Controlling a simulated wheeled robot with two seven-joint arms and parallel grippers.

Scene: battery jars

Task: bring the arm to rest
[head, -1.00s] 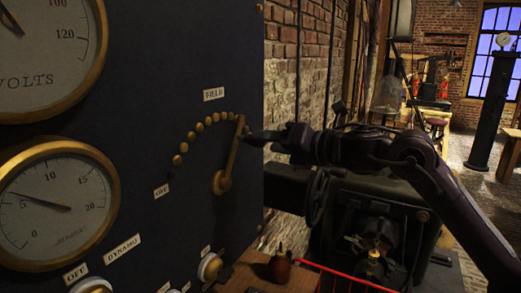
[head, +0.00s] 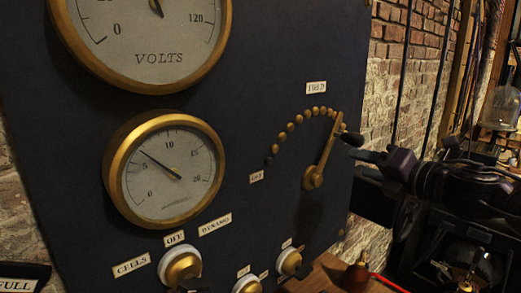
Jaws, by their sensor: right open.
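My right gripper (head: 352,146) is at the right of the dark panel (head: 270,60), its arm coming in from the right. Its jaws are open and dark, with nothing seen between them. The brass field lever (head: 323,151) points up and slightly right, its top end at the right end of an arc of brass studs (head: 299,118). The gripper's tips are just right of the lever's upper part; I cannot tell whether they touch it. My left gripper is not in view.
The volts dial (head: 150,35) and the ammeter (head: 165,170) are on the panel, with knobs (head: 180,266) below. A small reddish-brown bottle (head: 357,276) stands on a wooden ledge at the bottom. Dark machinery lies under my right arm; a brick wall (head: 400,75) stands behind.

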